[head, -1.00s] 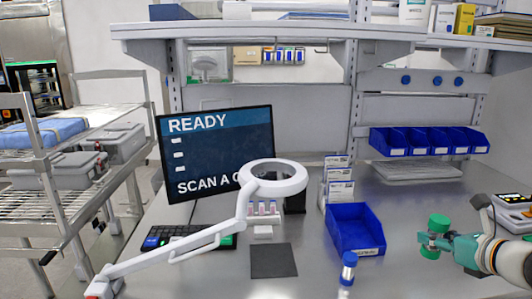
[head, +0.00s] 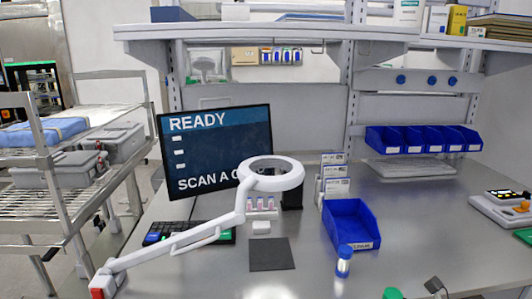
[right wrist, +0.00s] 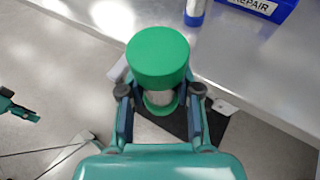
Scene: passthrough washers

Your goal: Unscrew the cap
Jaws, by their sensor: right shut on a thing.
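A container with a green cap (right wrist: 158,58), a pale middle and a green lower end is upright between the fingers of my right gripper (right wrist: 160,108) in the right wrist view. That gripper is shut on its middle. The head view shows only a green top (head: 392,293) at the bottom edge; the rest is cut off. At the left edge of the right wrist view is a teal and dark part (right wrist: 14,108), perhaps of my left gripper; its jaw state is unclear. The left gripper does not show in the head view.
A white ring lamp arm (head: 240,205) crosses the left side above a dark mat (head: 287,264). The bench right of the bin is largely clear.

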